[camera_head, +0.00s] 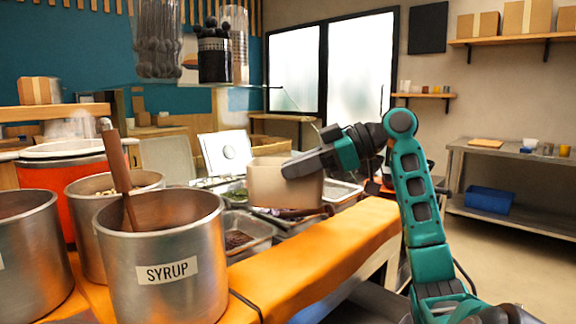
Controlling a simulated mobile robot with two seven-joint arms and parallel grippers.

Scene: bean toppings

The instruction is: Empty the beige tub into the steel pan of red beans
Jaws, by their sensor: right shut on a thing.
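The beige tub (268,192) is in the middle of the head view, upright, held above the steel pans on the counter. My right gripper (292,168) comes in from the right and is shut on the tub's right side near its rim. The tub's contents cannot be seen. A steel pan (262,238) with dark reddish contents, seemingly the red beans, sits below and a little left of the tub; the tub hides part of the pans behind it. My left gripper is not in view.
A steel pot labelled SYRUP (165,290) with a wooden-handled ladle (119,170) stands front left, beside other pots and a red-orange warmer (88,183). The orange counter edge (340,250) runs below my right arm. Clear containers hang on a shelf above.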

